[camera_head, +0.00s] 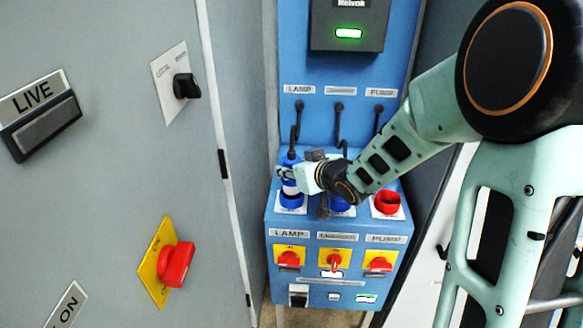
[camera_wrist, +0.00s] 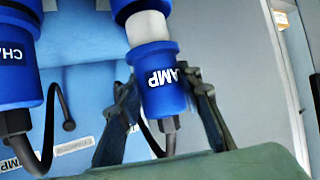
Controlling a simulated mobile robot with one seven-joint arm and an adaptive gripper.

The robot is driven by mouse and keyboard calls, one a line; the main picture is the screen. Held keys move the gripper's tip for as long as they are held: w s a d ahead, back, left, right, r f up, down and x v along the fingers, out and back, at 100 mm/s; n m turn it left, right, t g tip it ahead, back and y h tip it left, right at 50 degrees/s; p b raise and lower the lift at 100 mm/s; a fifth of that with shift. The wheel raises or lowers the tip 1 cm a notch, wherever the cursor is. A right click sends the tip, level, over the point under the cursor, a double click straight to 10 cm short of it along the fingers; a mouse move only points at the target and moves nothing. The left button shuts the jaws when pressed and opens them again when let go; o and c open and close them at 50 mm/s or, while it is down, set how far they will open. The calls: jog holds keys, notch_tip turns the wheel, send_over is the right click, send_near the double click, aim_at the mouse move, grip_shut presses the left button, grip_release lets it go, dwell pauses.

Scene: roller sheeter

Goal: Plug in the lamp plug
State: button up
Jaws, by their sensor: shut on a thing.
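The lamp plug (camera_wrist: 161,80) is blue with a white collar (camera_wrist: 147,28), and its cable leaves the end near my wrist. My gripper (camera_wrist: 165,98) is shut on it, with one finger on each side. In the head view, my gripper (camera_head: 287,173) is at the left of the blue panel, above the blue lamp socket (camera_head: 291,203). The plug is lined up with this socket (camera_wrist: 128,6), which is cut off at the top of the wrist view. The white collar shows between plug and socket; I cannot tell how deep the plug sits.
A second blue plug (camera_wrist: 17,75), with partly visible lettering, stands close beside the lamp plug. The red pump socket (camera_head: 387,203) is at the right. Red switches (camera_head: 333,262) line the panel front. A grey cabinet (camera_head: 110,150) stands close at the left.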

jog(key=shift+f+b, duration=1.5)
jog(key=shift+f, duration=0.3)
jog(key=o, duration=1.4)
jog(key=shift+o, duration=0.2)
jog(key=v, duration=1.2)
